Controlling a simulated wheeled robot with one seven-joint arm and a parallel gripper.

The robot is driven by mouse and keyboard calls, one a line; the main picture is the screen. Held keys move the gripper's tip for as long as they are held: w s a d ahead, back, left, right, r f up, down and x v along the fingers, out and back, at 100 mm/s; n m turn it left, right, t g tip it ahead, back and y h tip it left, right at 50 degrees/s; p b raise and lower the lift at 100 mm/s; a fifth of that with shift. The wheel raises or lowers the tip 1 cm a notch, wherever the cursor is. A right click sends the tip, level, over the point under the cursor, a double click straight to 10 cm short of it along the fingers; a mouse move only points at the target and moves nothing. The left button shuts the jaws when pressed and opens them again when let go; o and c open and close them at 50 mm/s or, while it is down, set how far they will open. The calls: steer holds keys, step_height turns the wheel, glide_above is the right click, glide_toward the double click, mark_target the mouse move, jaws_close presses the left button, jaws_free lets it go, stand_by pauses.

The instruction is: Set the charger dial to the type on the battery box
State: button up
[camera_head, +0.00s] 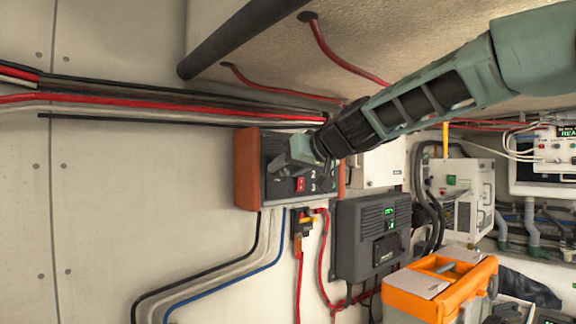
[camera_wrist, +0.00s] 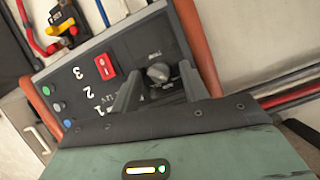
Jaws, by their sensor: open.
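The charger panel is a dark grey box (camera_head: 299,186) with orange sides on the wall, also filling the upper wrist view (camera_wrist: 118,62). Its round grey dial (camera_wrist: 158,72) shows in the wrist view; small lettering near it is unreadable. The numbers 1, 2, 3 and a red switch (camera_wrist: 104,67) are beside it. My gripper (camera_head: 284,163) is in front of the panel and hides the dial in the head view. In the wrist view its open fingers (camera_wrist: 160,82) stand either side of the dial; contact cannot be told. No battery type label is readable.
An orange box with grey lids (camera_head: 478,273), perhaps the battery box, stands at lower right. A dark grey unit (camera_head: 362,236) with a green display hangs below right of the panel. Red, black and blue cables run along the wall. A dark pipe (camera_head: 245,35) crosses above.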

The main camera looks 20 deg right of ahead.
steer(key=c, duration=0.9)
steer(key=shift+c, duration=0.2)
steer(key=shift+f+b, duration=0.1)
steer(key=shift+b, duration=0.4)
steer(key=shift+f+m+y+b, duration=0.15)
steer(key=shift+m+y+b, duration=0.25)
steer(key=shift+b, duration=0.5)
steer(key=shift+w+d+m+g+y+b, duration=0.15)
steer(key=shift+m+y+b, duration=0.6)
steer(key=shift+b, duration=0.8)
steer(key=shift+s+d+m+g+y+b, duration=0.1)
steer(key=shift+m+y+b, duration=0.2)
steer(key=shift+m+b, duration=1)
steer(key=shift+w+d+m+g+y+b, duration=0.15)
steer(key=shift+m+y+b, duration=0.45)
steer(key=shift+b, duration=1.2)
steer(key=shift+s+a, duration=0.1)
